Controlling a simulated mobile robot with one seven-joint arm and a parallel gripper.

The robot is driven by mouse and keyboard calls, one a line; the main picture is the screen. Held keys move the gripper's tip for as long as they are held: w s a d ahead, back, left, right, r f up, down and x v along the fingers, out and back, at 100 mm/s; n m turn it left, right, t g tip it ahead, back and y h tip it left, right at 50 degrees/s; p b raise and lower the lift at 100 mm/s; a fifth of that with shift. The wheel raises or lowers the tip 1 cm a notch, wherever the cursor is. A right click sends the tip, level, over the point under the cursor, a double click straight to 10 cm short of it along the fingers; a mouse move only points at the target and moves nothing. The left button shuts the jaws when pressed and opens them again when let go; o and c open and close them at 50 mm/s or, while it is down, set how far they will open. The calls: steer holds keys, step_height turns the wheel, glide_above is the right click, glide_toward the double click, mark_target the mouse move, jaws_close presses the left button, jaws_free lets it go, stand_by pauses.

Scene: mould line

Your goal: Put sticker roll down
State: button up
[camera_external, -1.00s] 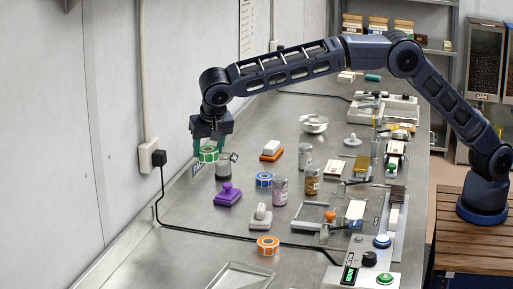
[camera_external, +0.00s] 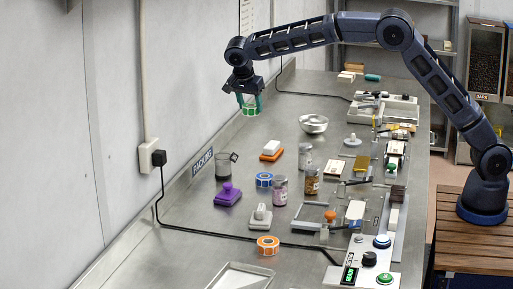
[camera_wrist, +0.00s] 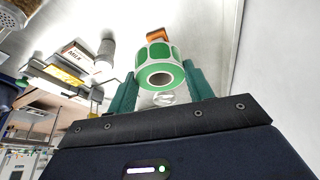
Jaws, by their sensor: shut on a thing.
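The green-and-white sticker roll (camera_external: 249,111) is between the fingers of my gripper (camera_external: 250,103), which is shut on it. The roll also shows in the wrist view (camera_wrist: 160,66), with its open core facing the camera. My gripper points down over the far left part of the steel bench (camera_external: 290,100), near the wall. Whether the roll touches the bench cannot be told. A blue sticker roll (camera_external: 264,180) and an orange sticker roll (camera_external: 268,245) lie on the bench nearer the front.
A black cable (camera_external: 293,93) runs along the back. Bare bench lies around my gripper.

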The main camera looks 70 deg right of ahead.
steer(key=s+d+m+g, duration=0.1)
steer(key=s+d+m, duration=0.25)
steer(key=d, duration=0.55)
steer(key=s+d+m+g+y, duration=0.15)
steer(key=s+d, duration=0.35)
steer(key=d, duration=0.5)
steer(key=s+d+m+g, duration=0.1)
steer(key=s+d+m, duration=0.35)
steer(key=d, duration=0.45)
steer(key=shift+n+t, duration=0.25)
steer(key=shift+n, duration=0.2)
step_height(320, 180, down, 20)
steer(key=shift+s+r, duration=0.1)
steer(key=shift+s, duration=0.05)
steer(key=o, duration=1)
steer(key=shift+c, duration=0.2)
